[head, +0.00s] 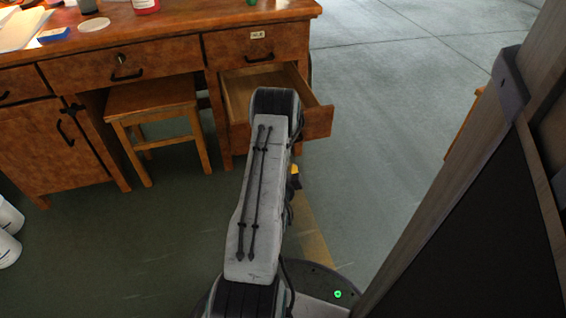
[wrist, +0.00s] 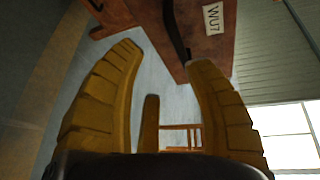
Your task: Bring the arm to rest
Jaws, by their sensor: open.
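My arm (head: 262,190) reaches forward from my base toward the desk and hides part of the open drawer (head: 318,123). In the head view my gripper is mostly hidden behind the arm; only a small yellow part (head: 295,177) shows. In the wrist view my gripper (wrist: 165,55) has its yellow fingers spread, with nothing between them. A wooden front with a white label (wrist: 213,18) and a dark handle (wrist: 177,32) lies just beyond the right finger. I cannot tell whether that finger touches the handle.
The wooden desk (head: 170,45) carries a red-labelled bottle (head: 145,5) and papers (head: 20,28). A stool (head: 155,100) stands under it. White containers (head: 8,230) stand at left. A dark panel with a wooden post (head: 450,180) rises close at right. Floor beyond the drawer is clear.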

